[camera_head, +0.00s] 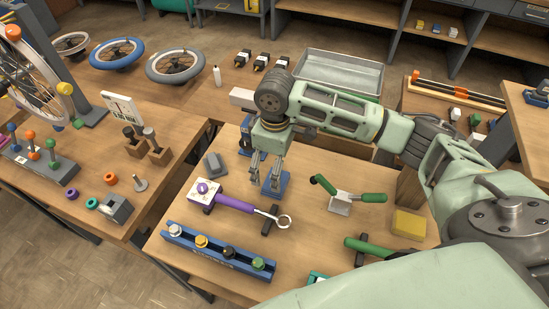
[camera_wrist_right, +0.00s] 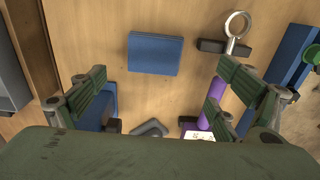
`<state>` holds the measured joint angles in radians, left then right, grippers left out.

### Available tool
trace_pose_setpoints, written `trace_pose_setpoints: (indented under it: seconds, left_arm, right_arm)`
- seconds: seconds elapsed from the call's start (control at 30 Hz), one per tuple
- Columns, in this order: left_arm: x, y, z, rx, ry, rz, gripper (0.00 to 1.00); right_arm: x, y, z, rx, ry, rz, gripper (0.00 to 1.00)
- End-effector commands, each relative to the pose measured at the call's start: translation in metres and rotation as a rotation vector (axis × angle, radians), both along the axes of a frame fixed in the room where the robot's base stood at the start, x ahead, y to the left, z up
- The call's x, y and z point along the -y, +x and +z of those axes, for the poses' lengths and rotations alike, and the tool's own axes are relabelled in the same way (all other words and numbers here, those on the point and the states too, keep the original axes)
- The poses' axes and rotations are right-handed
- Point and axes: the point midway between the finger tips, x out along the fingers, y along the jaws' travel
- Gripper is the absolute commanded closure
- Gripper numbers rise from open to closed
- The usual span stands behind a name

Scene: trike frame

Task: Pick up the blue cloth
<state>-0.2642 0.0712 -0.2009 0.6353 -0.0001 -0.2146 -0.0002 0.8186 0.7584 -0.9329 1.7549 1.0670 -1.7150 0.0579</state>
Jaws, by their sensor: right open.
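The blue cloth (camera_head: 281,184) is a small folded rectangle lying flat on the middle table. In the right wrist view the cloth (camera_wrist_right: 155,54) is uncovered and lies ahead of the fingers, across the space between them. In the head view the gripper partly hides it. My right gripper (camera_head: 268,180) points down just above the cloth. Its fingers (camera_wrist_right: 161,72) are spread wide and hold nothing; they appear apart from the cloth. My left gripper is not in view.
A purple-handled wrench (camera_head: 235,202) lies close by on dark supports. A blue rail with knobs (camera_head: 218,250) is at the front. A green-handled clamp (camera_head: 345,197) and yellow sponge (camera_head: 408,224) are to the right. A metal tray (camera_head: 340,70) stands behind my arm.

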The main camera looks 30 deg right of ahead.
Motion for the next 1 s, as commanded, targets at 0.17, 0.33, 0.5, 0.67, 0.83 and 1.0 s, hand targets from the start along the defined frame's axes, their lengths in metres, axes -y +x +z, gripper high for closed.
trace_pose_setpoints:
  seconds: [0.17, 0.33, 0.5, 0.67, 0.83, 1.0]
  left_arm:
    - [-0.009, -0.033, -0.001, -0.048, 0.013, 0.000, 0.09]
    - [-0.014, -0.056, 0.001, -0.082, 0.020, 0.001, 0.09]
    - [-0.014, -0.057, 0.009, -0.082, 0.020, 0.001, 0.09]
    - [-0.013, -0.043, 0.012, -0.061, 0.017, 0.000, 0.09]
    - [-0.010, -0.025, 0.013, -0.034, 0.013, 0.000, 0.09]
    - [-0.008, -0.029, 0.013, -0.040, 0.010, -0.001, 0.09]
  right_arm:
    - [0.000, -0.002, -0.008, -0.007, -0.003, 0.003, 0.08]
    - [0.001, 0.000, -0.027, -0.005, -0.003, 0.001, 0.08]
    - [0.002, 0.005, -0.050, -0.007, -0.004, 0.001, 0.08]
    - [0.002, 0.006, -0.071, -0.004, -0.003, 0.003, 0.08]
    - [0.002, 0.006, -0.077, -0.002, -0.003, 0.004, 0.08]
    - [0.002, 0.006, -0.077, -0.002, -0.003, 0.004, 0.11]
